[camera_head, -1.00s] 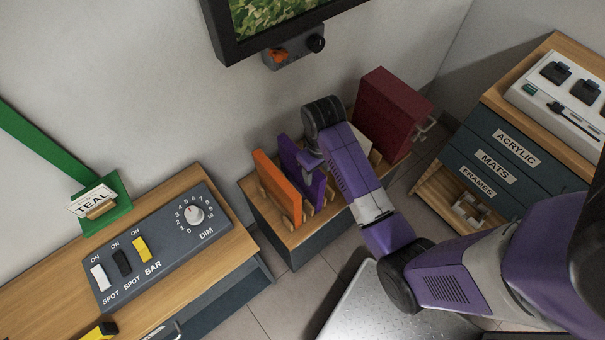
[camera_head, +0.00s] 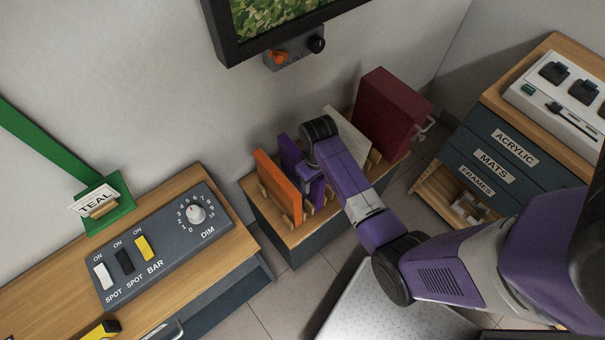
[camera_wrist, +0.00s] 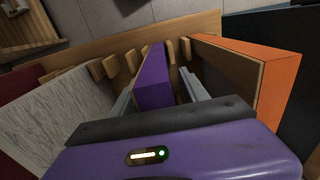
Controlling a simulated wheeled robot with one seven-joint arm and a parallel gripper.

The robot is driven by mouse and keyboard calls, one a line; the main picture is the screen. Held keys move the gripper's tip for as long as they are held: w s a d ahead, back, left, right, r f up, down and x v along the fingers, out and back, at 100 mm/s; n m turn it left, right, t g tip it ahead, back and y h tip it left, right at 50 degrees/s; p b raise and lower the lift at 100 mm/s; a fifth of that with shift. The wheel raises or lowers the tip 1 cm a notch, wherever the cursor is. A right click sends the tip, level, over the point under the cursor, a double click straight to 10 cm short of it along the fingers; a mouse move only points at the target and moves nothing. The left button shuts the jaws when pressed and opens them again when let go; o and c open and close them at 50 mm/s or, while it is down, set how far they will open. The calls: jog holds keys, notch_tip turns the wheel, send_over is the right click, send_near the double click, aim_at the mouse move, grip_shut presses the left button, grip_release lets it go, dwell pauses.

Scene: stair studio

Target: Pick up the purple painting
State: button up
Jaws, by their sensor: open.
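The purple painting (camera_head: 288,152) stands upright in a wooden slotted rack (camera_head: 294,238), between an orange painting and a whitish one. It also shows in the wrist view (camera_wrist: 153,80), its edge between the two grey fingers of my gripper (camera_wrist: 160,92). The fingers are apart, one on each side of the painting, and no clear contact shows. In the head view my arm hides part of the painting and the fingertips.
The orange painting (camera_head: 277,187) is close on one side; the whitish painting (camera_head: 345,130) and a dark red painting (camera_head: 391,115) stand on the other. A wall-mounted frame (camera_head: 222,40) hangs above. A counter with a switch panel (camera_head: 160,248) is at left, a drawer cabinet (camera_head: 500,150) at right.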

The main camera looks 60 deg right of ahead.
jog(key=shift+c, duration=0.2)
grip_shut()
dwell(1.1)
